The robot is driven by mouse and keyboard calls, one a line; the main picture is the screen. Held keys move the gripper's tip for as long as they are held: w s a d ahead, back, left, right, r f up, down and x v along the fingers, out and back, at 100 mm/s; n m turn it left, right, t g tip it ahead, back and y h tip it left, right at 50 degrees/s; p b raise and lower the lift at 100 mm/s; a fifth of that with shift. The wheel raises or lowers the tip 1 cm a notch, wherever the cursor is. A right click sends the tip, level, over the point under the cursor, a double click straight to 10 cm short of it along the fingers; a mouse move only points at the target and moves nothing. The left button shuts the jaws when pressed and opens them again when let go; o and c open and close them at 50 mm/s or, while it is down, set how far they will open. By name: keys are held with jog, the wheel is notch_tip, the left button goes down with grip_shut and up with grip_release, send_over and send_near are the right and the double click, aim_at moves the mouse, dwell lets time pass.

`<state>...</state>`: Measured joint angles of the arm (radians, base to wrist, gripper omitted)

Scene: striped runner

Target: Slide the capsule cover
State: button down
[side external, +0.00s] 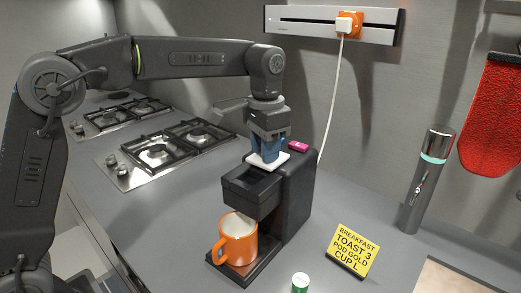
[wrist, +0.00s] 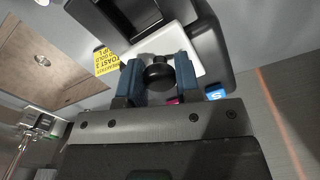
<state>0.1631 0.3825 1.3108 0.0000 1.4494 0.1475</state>
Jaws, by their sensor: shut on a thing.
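The capsule cover (side external: 268,161) is a white plate on top of the black coffee machine (side external: 295,190). In the wrist view the cover (wrist: 185,43) has a round black knob (wrist: 160,75) standing on it. My gripper (side external: 268,152) is above the cover, and its blue fingers are shut on the knob, one on each side, as the wrist view shows (wrist: 160,78). A dark recess shows in the machine in front of the cover. What lies under the cover is hidden.
An orange mug (side external: 238,240) stands on the machine's drip tray. A pink tab (side external: 298,146) is beside the cover. A white cord (side external: 331,100) hangs behind.

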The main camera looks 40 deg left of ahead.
jog(key=c, duration=0.8)
grip_release()
notch_tip(320, 180, up, 14)
dwell(0.5)
